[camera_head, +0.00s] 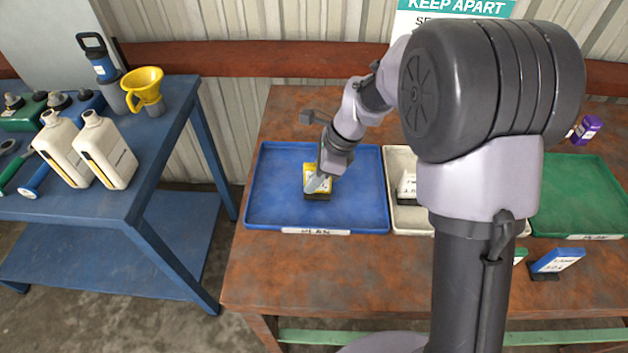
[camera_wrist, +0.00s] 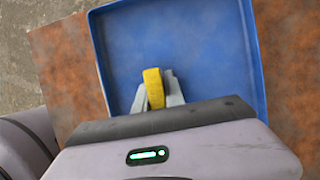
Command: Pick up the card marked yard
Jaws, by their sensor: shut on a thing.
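A yellow-edged card (camera_head: 323,169) stands in a small dark holder (camera_head: 317,196) inside the blue tray (camera_head: 264,205). Its marking is too small to read. My gripper (camera_head: 318,184) is at the card, with its fingers around it. In the wrist view the card shows as a yellow strip (camera_wrist: 153,88) held between the two fingers of my gripper (camera_wrist: 157,95), over the blue tray (camera_wrist: 215,40). The gripper is shut on it. Whether the card is clear of the holder or the tray floor cannot be told.
A white tray (camera_head: 396,160) with a white card (camera_head: 406,187) is right of the blue tray, partly behind my arm. A green tray (camera_head: 590,190) is further right. A blue card (camera_head: 557,261) stands in front. A purple thing (camera_head: 586,129) is at back right. Left is a blue bench (camera_head: 150,185) with jugs.

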